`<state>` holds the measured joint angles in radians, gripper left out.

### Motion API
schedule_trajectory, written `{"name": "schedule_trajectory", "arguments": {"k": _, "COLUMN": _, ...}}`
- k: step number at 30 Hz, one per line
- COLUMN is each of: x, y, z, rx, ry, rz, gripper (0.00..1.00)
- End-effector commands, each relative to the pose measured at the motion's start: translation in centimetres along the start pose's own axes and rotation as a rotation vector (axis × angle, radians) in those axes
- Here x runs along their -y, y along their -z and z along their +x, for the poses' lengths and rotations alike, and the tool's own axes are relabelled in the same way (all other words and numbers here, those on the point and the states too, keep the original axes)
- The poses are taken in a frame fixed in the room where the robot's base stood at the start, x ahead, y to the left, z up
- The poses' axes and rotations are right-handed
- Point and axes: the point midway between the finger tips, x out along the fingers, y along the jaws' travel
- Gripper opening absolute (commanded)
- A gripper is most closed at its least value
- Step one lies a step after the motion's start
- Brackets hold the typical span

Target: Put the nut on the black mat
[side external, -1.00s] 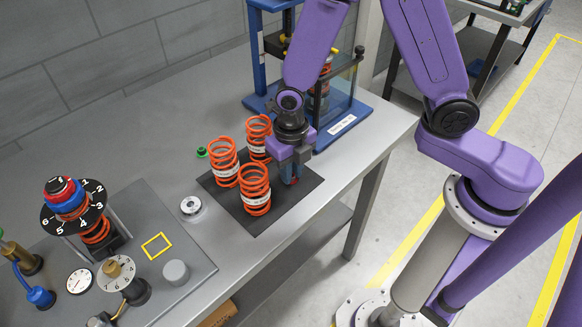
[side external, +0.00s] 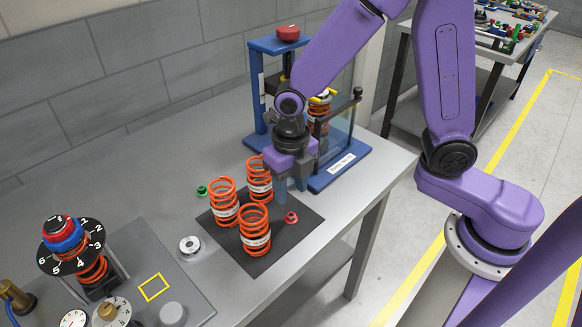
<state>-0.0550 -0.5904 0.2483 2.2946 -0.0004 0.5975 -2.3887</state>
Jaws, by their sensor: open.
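A small red nut (side external: 291,217) lies on the right part of the black mat (side external: 287,238), to the right of the orange springs. A green nut (side external: 202,191) lies on the bare table just off the mat's left edge. My gripper (side external: 291,190) is open above the red nut, its fingertips apart from it and nothing visible between them. The nut's red top shows clearly.
Several orange springs (side external: 255,230) stand upright on the mat, close to my gripper's left. A blue press frame (side external: 335,172) stands behind. A grey fixture plate (side external: 190,290) with a numbered dial (side external: 72,245) is at the left. The mat's front right is clear.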

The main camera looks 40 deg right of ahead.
Motion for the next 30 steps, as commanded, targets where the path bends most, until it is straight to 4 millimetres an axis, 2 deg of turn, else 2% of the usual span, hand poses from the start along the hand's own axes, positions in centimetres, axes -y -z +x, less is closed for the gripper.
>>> {"name": "schedule_trajectory", "arguments": {"k": 3, "x": 0.0, "y": -0.1, "z": -2.0, "rx": 0.004, "ry": -0.004, "rz": 0.000, "gripper": 0.45}}
{"name": "schedule_trajectory", "arguments": {"k": 9, "x": 0.0, "y": 0.0, "z": -4.3, "rx": 0.002, "ry": -0.002, "rz": 0.000, "gripper": 0.45}}
{"name": "schedule_trajectory", "arguments": {"k": 19, "x": 0.2, "y": 0.2, "z": -5.0, "rx": 0.000, "ry": 0.000, "rz": 0.024, "gripper": 0.45}}
{"name": "schedule_trajectory", "arguments": {"k": 23, "x": 1.0, "y": 1.1, "z": -5.4, "rx": 0.002, "ry": -0.002, "rz": 0.153, "gripper": 0.45}}
{"name": "schedule_trajectory", "arguments": {"k": 30, "x": 3.7, "y": 4.5, "z": -6.5, "rx": 0.003, "ry": -0.010, "rz": 0.579, "gripper": 0.45}}
